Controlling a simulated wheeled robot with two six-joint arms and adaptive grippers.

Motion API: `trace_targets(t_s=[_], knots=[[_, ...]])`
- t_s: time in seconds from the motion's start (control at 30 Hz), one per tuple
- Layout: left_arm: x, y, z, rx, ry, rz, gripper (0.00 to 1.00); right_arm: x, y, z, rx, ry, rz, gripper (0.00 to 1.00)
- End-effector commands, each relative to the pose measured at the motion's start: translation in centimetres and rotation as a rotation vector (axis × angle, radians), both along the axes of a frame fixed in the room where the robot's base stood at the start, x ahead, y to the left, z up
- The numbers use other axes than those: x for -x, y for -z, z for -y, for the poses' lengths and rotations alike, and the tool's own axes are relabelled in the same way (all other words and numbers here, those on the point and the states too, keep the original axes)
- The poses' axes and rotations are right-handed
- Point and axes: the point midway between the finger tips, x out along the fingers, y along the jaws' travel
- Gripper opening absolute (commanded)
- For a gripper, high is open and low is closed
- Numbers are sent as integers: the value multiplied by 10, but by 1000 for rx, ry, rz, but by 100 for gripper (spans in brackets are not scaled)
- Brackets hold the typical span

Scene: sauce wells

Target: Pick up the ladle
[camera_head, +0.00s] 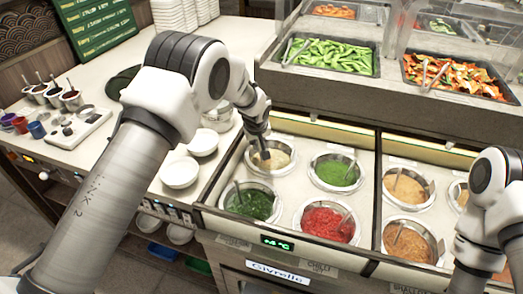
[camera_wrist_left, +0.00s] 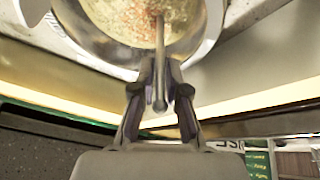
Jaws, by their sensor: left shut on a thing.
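The ladle (camera_wrist_left: 160,40) has a thin grey metal handle, and its bowl end is hidden in the pale, red-flecked sauce in the wrist view. My left gripper (camera_wrist_left: 160,78) is shut on the handle, whose rounded end sticks out between the fingers. In the head view my left gripper (camera_head: 263,146) points down over the round well of pale sauce (camera_head: 279,160) at the back left of the counter. The ladle is mostly hidden behind the gripper there. My right arm shows at the right edge, but its gripper is out of the picture.
Nearby wells hold green sauce (camera_head: 336,172), dark green sauce (camera_head: 250,203) and red sauce (camera_head: 328,223), with utensils in them. White bowls (camera_head: 180,172) stand on the left counter. A raised ledge with trays of green pods (camera_head: 330,56) and vegetables (camera_head: 455,77) lies behind.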

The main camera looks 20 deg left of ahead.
Motion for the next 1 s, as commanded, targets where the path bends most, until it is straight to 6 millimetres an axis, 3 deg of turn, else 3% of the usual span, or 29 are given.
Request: trace_targets(t_s=[0.17, 0.27, 0.6, 0.7, 0.83, 1.0], knots=[[-1, -27, 0, 0, -1, 5, 0, 0, 3, 0, 0, 0, 0, 40], [-1, -55, 0, 1, -1, 7, 0, 0, 6, 0, 0, 0, 0, 40], [-1, -195, 0, 1, -1, 9, 0, 0, 13, 0, 0, 0, 0, 40], [-1, -228, 0, 1, 0, 7, 0, 0, 12, 0, 0, 0, 0, 40], [-1, -258, 0, 1, 0, 4, 0, 0, 10, 0, 0, 0, 0, 40], [-1, -275, 0, 1, -1, 1, 0, 0, 9, 0, 0, 0, 0, 40]])
